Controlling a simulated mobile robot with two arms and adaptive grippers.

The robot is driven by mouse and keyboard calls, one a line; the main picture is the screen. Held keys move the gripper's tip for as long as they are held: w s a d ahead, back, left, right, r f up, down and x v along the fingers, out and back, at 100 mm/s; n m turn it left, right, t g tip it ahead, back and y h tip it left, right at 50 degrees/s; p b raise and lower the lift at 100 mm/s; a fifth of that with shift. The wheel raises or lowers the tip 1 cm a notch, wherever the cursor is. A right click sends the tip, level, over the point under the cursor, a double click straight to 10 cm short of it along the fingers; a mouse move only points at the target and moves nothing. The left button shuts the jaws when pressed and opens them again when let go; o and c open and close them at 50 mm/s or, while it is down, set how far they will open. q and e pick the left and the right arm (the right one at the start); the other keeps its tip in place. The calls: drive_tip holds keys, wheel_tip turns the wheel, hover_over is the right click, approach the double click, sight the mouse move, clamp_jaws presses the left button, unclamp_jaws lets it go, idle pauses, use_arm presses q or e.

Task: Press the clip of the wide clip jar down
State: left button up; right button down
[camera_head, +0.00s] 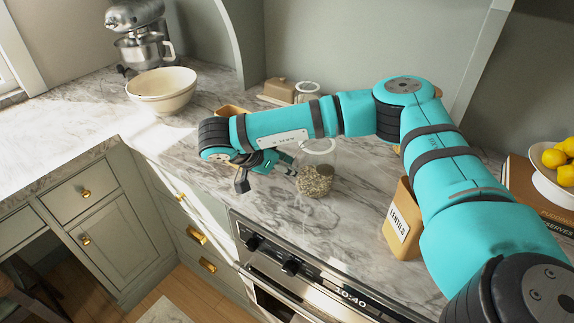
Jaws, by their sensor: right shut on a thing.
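The wide clip jar (316,182) is clear glass with pale grain-like contents in its lower part, and it stands upright on the marble counter. A pale ring shows at its top, partly behind my right arm. My right gripper (290,170) is low at the jar's left side, its fingers shut and at the jar. The clip itself is too small and too covered to make out, so I cannot tell its position. My left gripper is not in view.
A carton marked lentils (402,222) stands right of the jar, beneath my right arm. Behind the arm are another jar (307,88) and a butter dish (279,90). A cream bowl (162,92) and mixer (137,30) stand far left. The oven (300,268) is in front.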

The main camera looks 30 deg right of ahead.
drive_tip(key=shift+d+f+h+p, duration=0.25)
drive_tip(key=shift+h+p, duration=0.3)
drive_tip(key=shift+h, duration=0.25)
drive_tip(key=shift+d+f+h+p, duration=0.1)
drive_tip(key=shift+f+h+p, duration=0.2)
drive_tip(key=shift+h+p, duration=0.35)
drive_tip(key=shift+d+f+h+p, duration=0.25)
drive_tip(key=shift+h+p, duration=0.15)
drive_tip(key=shift+h, duration=0.55)
drive_tip(key=c, duration=1.2)
unclamp_jaws()
drive_tip(key=shift+o, duration=0.2)
drive_tip(key=v, duration=1.2)
